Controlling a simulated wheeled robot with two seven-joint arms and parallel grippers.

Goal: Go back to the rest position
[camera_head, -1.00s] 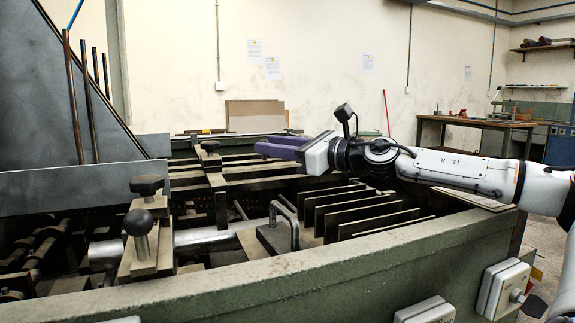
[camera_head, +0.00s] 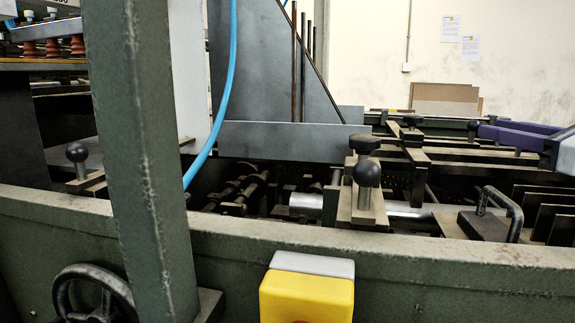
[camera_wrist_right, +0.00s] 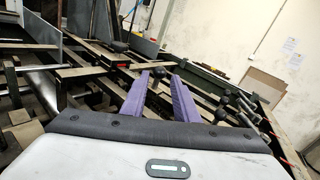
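My right gripper (camera_head: 492,129) shows only in part at the right edge of the head view, above the bars of the feeder machine (camera_head: 450,248). Its purple fingers point left; the rest of the arm is outside that view. My left gripper is in neither view.
A thick green post (camera_head: 145,150) rises in front at the left, with a blue hose (camera_head: 225,95) behind it. A yellow box (camera_head: 305,295) sits on the machine's front wall. A handwheel (camera_head: 95,297) is at lower left. Black knobs (camera_head: 367,173) stick up mid-machine.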

